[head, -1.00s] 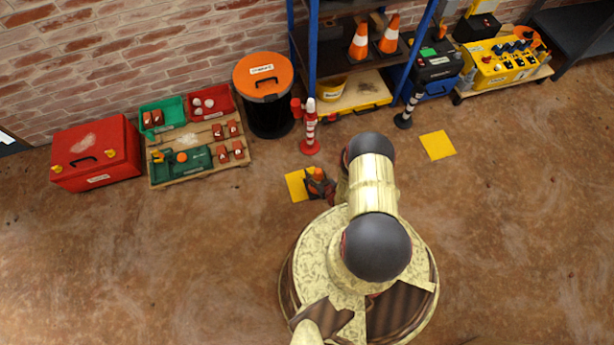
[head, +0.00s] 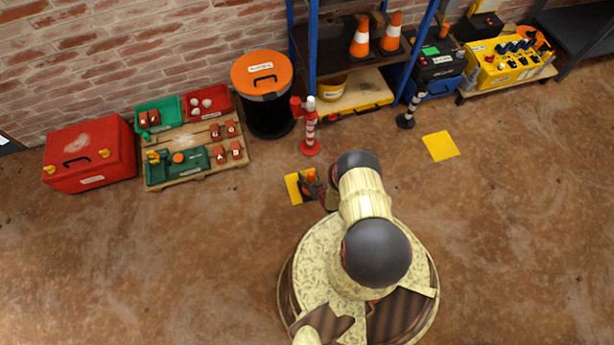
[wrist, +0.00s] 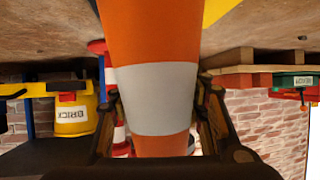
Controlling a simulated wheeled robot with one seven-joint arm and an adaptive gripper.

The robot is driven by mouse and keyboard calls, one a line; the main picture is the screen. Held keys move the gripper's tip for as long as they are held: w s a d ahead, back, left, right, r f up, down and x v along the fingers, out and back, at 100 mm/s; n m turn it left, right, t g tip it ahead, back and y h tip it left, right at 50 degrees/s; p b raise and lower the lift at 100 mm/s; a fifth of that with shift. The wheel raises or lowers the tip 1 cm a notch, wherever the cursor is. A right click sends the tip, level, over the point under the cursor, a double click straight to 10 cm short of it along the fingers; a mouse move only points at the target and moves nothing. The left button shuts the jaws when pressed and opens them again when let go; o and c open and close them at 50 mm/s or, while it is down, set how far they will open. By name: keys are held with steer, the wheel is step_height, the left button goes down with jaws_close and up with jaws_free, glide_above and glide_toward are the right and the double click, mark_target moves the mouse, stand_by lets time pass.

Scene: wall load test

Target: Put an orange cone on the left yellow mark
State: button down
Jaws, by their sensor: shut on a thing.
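An orange cone with a white band (wrist: 155,95) fills the middle of the wrist view, between the two fingers of my gripper (wrist: 158,110). My gripper is shut on it. In the head view the held cone (head: 310,177) is small and partly hidden by my gripper (head: 312,190), over the right part of the left yellow mark (head: 292,189). I cannot tell whether its base touches the floor. The right yellow mark (head: 440,146) lies bare. Two more orange cones, one (head: 361,38) beside the other (head: 392,34), stand on the shelf.
A red and white post (head: 310,135) stands just behind the left mark, and a black and white post (head: 408,112) stands near the right mark. An orange-lidded bin (head: 264,90), a pallet of tools (head: 215,165) and a red toolbox (head: 90,155) line the wall. The front floor is clear.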

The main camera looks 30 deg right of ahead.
mark_target(311, 181)
steer(key=c, duration=0.9)
jaws_free()
steer(key=p+v, duration=0.4)
steer(key=v, duration=0.8)
steer(key=shift+a, duration=0.1)
steer(key=shift+s, duration=0.1)
